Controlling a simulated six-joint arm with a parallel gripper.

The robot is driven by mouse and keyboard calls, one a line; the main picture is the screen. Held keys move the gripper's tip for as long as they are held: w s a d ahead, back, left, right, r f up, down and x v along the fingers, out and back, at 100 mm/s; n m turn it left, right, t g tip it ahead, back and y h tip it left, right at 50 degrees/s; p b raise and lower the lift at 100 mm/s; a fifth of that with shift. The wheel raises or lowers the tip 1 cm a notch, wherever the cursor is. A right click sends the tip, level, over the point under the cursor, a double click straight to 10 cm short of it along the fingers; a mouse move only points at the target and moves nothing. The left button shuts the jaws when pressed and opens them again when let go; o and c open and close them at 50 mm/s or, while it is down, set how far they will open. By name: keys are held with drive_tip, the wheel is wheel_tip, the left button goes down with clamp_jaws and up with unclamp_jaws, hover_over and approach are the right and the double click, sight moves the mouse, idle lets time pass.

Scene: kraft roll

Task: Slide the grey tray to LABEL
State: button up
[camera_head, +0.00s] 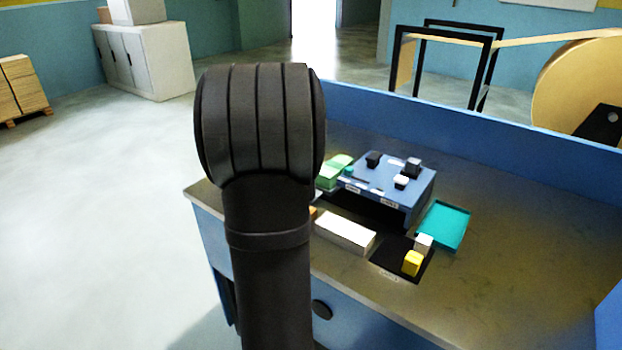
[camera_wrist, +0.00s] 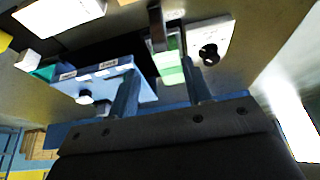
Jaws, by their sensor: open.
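I cannot pick out the grey tray with certainty. A pale grey-white plate (camera_wrist: 222,40) with a black round part lies right of my gripper in the wrist view; in the head view my arm hides that area. My gripper (camera_wrist: 158,64) is open in the wrist view, its two fingers apart above the bench. A green and white block (camera_wrist: 168,66) shows between and beyond the fingertips, with a grey upright piece behind it. I see no contact. Small white labels sit on the blue raised stand (camera_head: 385,184), too small to read. The gripper is hidden in the head view.
A teal tray (camera_head: 443,226) lies right of the stand.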

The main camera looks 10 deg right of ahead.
drive_tip(key=x, duration=1.2)
drive_tip(key=shift+f, duration=0.15)
clamp_jaws()
